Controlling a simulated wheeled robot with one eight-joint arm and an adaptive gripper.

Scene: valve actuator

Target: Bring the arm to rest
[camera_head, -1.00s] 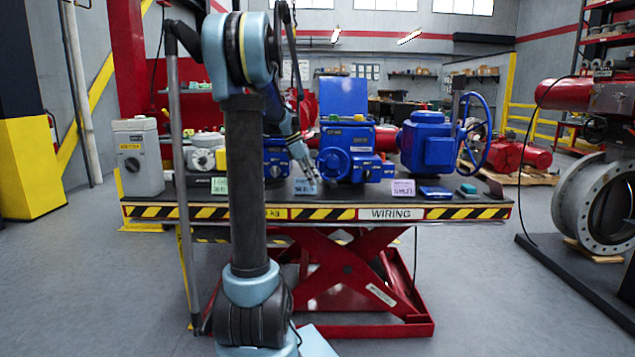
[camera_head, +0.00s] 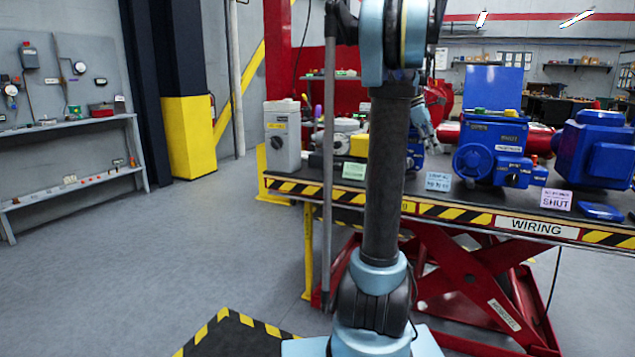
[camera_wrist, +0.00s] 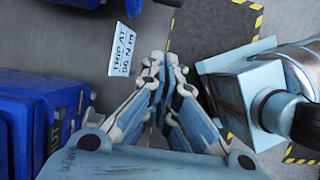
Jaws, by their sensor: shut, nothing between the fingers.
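My arm (camera_head: 388,180) stands upright in the middle of the head view, with its upper end bent over toward the table. My gripper (camera_head: 428,135) shows only partly behind it, above the table's left half. In the wrist view my gripper (camera_wrist: 166,72) has its fingers together, with nothing held. The same card stands on the table in the head view (camera_head: 438,182). The gripper looks apart from the card and from the blue actuator housing (camera_wrist: 40,125) on the left.
The lift table (camera_head: 480,217) with striped edge carries several blue actuators, such as one right of my arm (camera_head: 492,155), and a grey box (camera_head: 283,138). A yellow-based column (camera_head: 189,137) and a wall bench (camera_head: 70,128) are at left. Floor (camera_head: 190,235) left of the table is clear.

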